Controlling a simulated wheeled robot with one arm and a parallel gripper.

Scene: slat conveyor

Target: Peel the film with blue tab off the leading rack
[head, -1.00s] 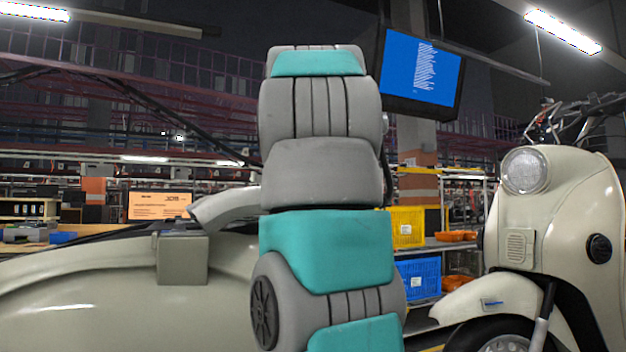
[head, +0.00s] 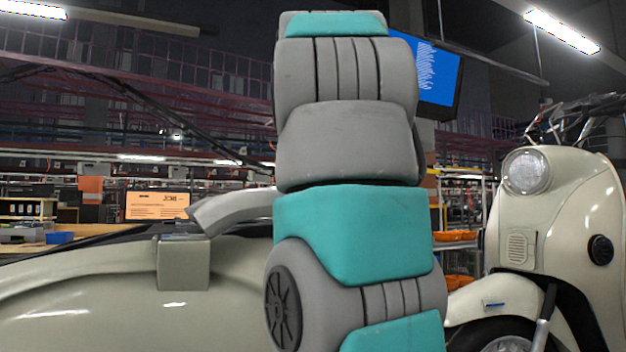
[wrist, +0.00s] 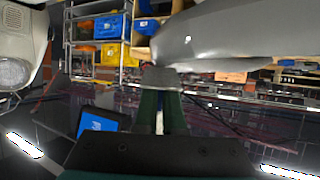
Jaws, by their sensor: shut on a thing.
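My gripper (wrist: 161,92) shows in the wrist view, its two dark green fingers pointing up the picture. It is shut on a thin pale piece, mostly hidden between the fingers; I cannot tell whether this is the film. A flat grey block (wrist: 160,78) shows at the fingertips, close to a large pale grey body (wrist: 225,35). I cannot make out a rack or a clear blue tab there. In the head view my arm hides the gripper.
A large cream body (head: 80,290) with a square box (head: 183,264) fills the lower left. Shelving with orange bins (head: 455,236) stands behind my arm. Blue (wrist: 110,26) and yellow (wrist: 112,53) crates show in the wrist view. A blue screen (head: 437,75) hangs behind.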

